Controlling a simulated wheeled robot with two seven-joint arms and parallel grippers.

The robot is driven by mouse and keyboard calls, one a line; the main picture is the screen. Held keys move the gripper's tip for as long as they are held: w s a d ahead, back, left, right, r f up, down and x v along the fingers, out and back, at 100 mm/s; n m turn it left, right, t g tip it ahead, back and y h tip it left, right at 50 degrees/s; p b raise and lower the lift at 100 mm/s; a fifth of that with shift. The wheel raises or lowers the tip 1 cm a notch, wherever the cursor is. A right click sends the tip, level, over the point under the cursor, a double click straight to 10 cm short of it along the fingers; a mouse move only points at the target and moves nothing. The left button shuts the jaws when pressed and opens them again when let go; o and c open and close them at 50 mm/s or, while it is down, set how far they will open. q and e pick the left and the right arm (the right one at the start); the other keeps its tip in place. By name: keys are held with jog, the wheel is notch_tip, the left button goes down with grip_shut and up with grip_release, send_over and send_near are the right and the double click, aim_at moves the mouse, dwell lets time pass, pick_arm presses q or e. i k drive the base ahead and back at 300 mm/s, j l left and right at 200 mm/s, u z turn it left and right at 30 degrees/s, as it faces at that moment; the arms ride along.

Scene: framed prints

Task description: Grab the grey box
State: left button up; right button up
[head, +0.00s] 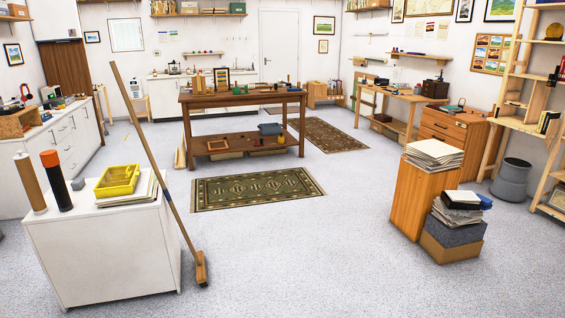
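A dark grey box (455,231) is in a low stack on the floor at the right. It sits on a brown cardboard box (450,250) and has papers (456,212) and a black item (461,197) on top. A smaller blue-grey bin or box (270,129) is on the lower shelf of the wooden worktable in the middle. A small grey block (78,184) lies on the white cabinet at the left. Neither of my grippers is in the head view.
A wooden cabinet (418,202) topped with papers stands beside the stack. A broom (157,160) leans by the white cabinet (105,250), which holds a yellow tray (117,180). A patterned rug (255,190) lies before the worktable (243,99). The speckled floor between is clear.

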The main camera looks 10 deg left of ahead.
aim_at(78, 184)
jog(key=i, duration=0.8)
jog(key=i+l+u, duration=0.1)
jog(key=i, duration=0.7)
jog(key=i+j+u, duration=0.1)
jog(key=i+u, duration=0.75)
jog(key=i+l+u, duration=0.2)
jog(key=u, duration=0.25)
jog(key=i+u, duration=0.65)
jog(key=u, duration=0.35)
jog(key=z, duration=0.5)
jog(key=i+l+z, duration=0.1)
jog(key=l, duration=0.25)
jog(key=i+l, duration=0.1)
jog(key=l, duration=0.2)
jog(key=i+l+z, duration=0.45)
jog(key=l, duration=0.3)
jog(key=i+l+z, duration=0.45)
jog(key=i, duration=0.35)
jog(key=l, duration=0.1)
